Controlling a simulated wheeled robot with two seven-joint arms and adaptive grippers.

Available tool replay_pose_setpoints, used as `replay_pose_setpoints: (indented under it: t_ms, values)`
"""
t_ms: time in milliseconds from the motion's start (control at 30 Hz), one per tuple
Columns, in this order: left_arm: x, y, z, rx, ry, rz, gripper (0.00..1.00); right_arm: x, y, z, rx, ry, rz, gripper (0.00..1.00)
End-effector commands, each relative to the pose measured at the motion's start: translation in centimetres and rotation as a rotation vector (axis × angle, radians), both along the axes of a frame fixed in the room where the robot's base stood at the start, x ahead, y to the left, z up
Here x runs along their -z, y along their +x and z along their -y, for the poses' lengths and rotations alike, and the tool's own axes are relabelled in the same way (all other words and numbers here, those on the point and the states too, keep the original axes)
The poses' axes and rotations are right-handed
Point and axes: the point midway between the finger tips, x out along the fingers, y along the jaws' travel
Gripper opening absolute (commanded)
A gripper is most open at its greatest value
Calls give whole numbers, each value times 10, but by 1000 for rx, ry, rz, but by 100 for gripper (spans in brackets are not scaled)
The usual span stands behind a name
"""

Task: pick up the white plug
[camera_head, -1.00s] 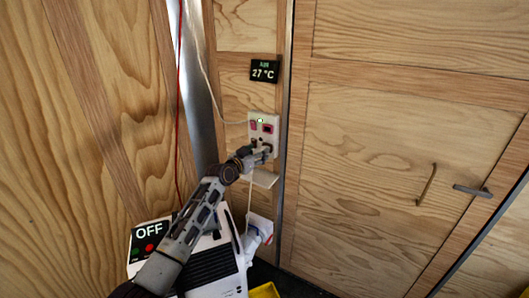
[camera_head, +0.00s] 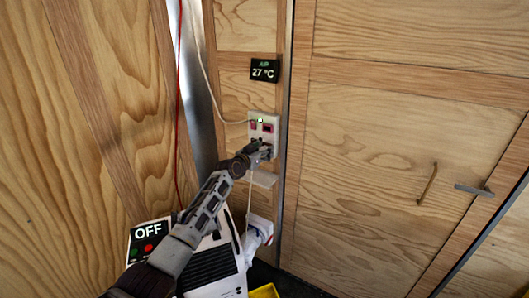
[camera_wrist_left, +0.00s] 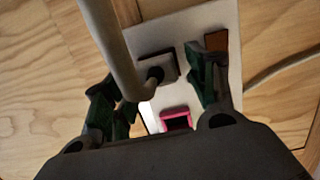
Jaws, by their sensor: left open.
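A white socket panel (camera_head: 256,131) with red switches is on the wooden wall; it also shows in the left wrist view (camera_wrist_left: 187,90). In that view a plug (camera_wrist_left: 158,66) sits in the panel, looking dark in the shade, with a thick pale cable (camera_wrist_left: 108,38) running from it toward the camera. My left gripper (camera_head: 264,148) is at the lower part of the panel and hides the plug in the head view. In the wrist view its dark green fingers (camera_wrist_left: 160,88) are open, one on each side of the plug. My right gripper is not in view.
Another white cable (camera_head: 228,121) enters the panel from the left. A white machine (camera_head: 228,277) with a black vent and an OFF display (camera_head: 148,233) stand below my left arm. A temperature display (camera_head: 264,70) hangs above.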

Motion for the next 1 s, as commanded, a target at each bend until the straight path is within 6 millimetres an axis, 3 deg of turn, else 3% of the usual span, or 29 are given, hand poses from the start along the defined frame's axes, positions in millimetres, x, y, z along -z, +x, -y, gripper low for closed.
replay_pose_setpoints:
  t_ms: [367,767,1000]
  values:
    - [0,0,0,0,0,0,56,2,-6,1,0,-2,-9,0]
    - [0,0,0,0,0,0,4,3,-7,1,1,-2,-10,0]
    - [0,0,0,0,0,0,4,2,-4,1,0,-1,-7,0]
